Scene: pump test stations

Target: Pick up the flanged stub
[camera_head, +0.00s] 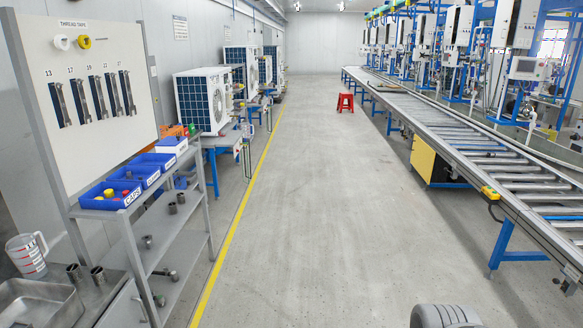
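Several small grey metal pipe pieces could include the flanged stub, but they are too small for me to tell which has a flange. Two short dark cylinders stand on the shelf rack at left, one piece (181,197) behind another (172,208). A smaller metal fitting (147,241) is lower on the rack. More fittings lie near the bottom shelf, one (160,299) in front and one (172,276) behind. Two open metal cylinders, one (74,272) left and one (97,274) right, stand on the steel bench. My gripper is not in view.
Blue bins (111,195) sit on the rack's top shelf below a wrench board (90,80). A measuring jug (27,254) and steel sink (40,303) are at lower left. A roller conveyor (490,165) runs along the right. The floor (315,200) between is clear, except a red stool (345,101).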

